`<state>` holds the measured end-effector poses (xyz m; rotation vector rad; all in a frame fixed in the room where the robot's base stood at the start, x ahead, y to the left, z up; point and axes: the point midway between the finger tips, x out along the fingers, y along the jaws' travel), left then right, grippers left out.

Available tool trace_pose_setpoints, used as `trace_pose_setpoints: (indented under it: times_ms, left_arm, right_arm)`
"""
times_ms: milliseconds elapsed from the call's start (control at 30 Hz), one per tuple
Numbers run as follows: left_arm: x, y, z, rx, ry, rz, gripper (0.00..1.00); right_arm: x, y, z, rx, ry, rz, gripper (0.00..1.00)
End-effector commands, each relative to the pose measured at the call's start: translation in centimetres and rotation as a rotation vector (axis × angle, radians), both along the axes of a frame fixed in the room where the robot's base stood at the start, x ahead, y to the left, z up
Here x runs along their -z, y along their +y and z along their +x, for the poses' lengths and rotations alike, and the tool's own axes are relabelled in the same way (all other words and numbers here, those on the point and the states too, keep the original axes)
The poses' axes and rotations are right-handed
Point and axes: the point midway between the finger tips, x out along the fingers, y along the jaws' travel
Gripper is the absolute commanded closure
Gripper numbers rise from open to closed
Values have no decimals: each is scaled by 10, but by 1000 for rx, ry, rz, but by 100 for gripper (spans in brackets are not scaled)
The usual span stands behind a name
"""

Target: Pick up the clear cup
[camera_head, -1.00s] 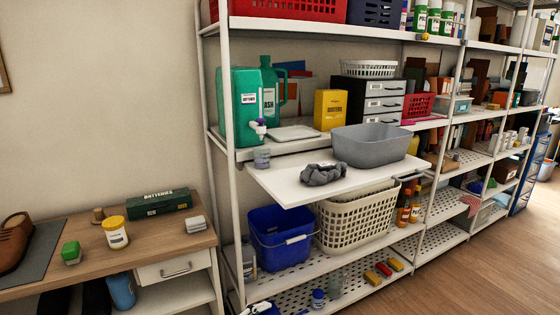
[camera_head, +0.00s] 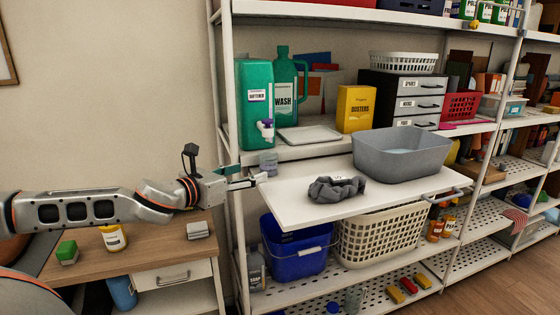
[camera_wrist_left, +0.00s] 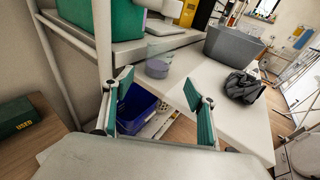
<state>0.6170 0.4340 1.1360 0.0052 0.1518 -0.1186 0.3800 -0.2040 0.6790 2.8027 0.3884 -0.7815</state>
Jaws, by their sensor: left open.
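The clear cup (camera_head: 268,164) is small and see-through with a greyish lower part. It stands upright at the back left corner of the white pull-out board (camera_head: 300,212), below the green jugs. It also shows in the left wrist view (camera_wrist_left: 157,64), beyond the gap between the fingers. My left gripper (camera_head: 252,178) is open and empty, at the left end of the board, just left of and slightly below the cup. Its two teal-padded fingers (camera_wrist_left: 160,98) are spread apart in the wrist view and do not touch the cup. My right gripper is not in view.
A shelf upright (camera_head: 228,120) stands close behind and left of my gripper. A grey cloth (camera_head: 336,190) and a grey tub (camera_head: 402,156) sit on the board. A green dispenser (camera_head: 256,110) stands above the cup. A blue bucket (camera_head: 292,258) is below. The board's front left is clear.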

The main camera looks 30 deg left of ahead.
Motion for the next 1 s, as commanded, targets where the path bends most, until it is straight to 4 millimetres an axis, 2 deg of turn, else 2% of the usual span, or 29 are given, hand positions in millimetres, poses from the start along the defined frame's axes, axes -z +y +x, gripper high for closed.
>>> trace_pose_setpoints:
  times_ms: [300,533,800,1000]
  left_arm:
    - [0,-1,22,-2,-3,1,43]
    - [3,-2,34,-2,-3,2,43]
    - [9,-4,68,-1,-3,1,43]
    - [12,-4,77,-1,0,4,43]
  right_arm:
    - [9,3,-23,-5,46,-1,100]
    - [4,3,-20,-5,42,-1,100]
    - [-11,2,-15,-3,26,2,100]
    - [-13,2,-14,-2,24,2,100]
